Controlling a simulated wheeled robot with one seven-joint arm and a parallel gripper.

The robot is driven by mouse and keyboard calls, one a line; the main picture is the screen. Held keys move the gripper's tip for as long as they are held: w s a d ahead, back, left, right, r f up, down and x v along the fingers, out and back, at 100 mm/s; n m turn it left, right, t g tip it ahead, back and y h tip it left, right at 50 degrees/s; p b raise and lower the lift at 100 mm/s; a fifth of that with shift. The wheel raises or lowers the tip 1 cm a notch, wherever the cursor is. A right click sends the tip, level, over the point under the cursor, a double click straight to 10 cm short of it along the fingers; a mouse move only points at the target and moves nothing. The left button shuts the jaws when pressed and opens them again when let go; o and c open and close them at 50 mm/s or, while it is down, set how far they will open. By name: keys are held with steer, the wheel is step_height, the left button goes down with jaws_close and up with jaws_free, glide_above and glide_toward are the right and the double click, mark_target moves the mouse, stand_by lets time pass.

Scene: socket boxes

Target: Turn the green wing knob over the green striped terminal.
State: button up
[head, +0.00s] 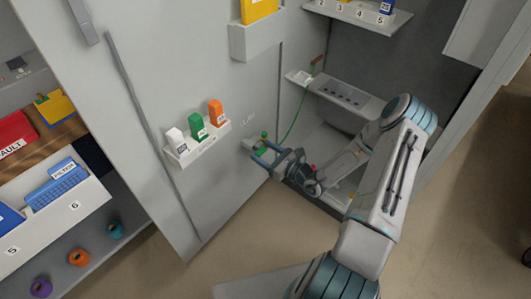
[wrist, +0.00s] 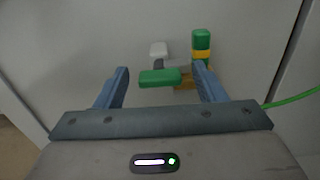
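The green wing knob (wrist: 160,77) lies flat, its bar running left to right in the wrist view. Beside its right end is an upright green terminal (wrist: 201,40) with a yellow stripe (wrist: 202,54). A pale grey-white block (wrist: 158,48) shows just above the knob. My gripper (wrist: 162,85) is open, with the knob between its two blue fingers. The right finger is close to the knob's right end, and a gap shows at the left. I cannot tell whether either finger touches. In the head view my gripper (head: 266,162) is at the small green fitting (head: 264,136) on the cabinet panel.
A green wire (head: 294,124) runs from the fitting up to a shelf (head: 340,92) in the cabinet. A small wall rack (head: 190,152) left of my gripper holds white, green and orange blocks. Drawers with blue and red items stand at far left. Floor is clear at bottom.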

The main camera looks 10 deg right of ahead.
steer(key=p+v, duration=0.2)
steer(key=v, duration=1.1)
steer(key=shift+s+d, duration=0.2)
steer(key=shift+s, duration=0.1)
steer(key=s+a+r+n+g+p, duration=0.35)
steer(key=r+n+g, duration=0.2)
steer(key=r, duration=0.25)
steer(key=s+a+r+n+g+p, duration=0.2)
steer(key=a+r+n+g+p, duration=0.15)
steer(key=r+n, duration=0.4)
steer(key=s+a+r+n+g+p, duration=0.35)
steer(key=r+g, duration=0.25)
steer(key=r, duration=0.4)
steer(key=s+r+n+t+h+p, duration=0.1)
steer(key=s+r+n+h+p, duration=0.1)
steer(key=r, duration=0.6)
steer(key=s+d+r+n+t+h+p, duration=0.1)
steer(key=s+r+n+h+p, duration=0.2)
steer(key=r, duration=0.5)
steer(key=s+r+n+t+h+p, duration=0.1)
steer(key=s+r+n+h+p, duration=0.1)
steer(key=r+n+h+p, duration=0.3)
step_height(320, 180, up, 3)
steer(key=shift+s+d+r+n+t+h, duration=0.1)
steer(key=shift+s+d+n+t+h, duration=0.3)
steer(key=shift+n+h, duration=0.4)
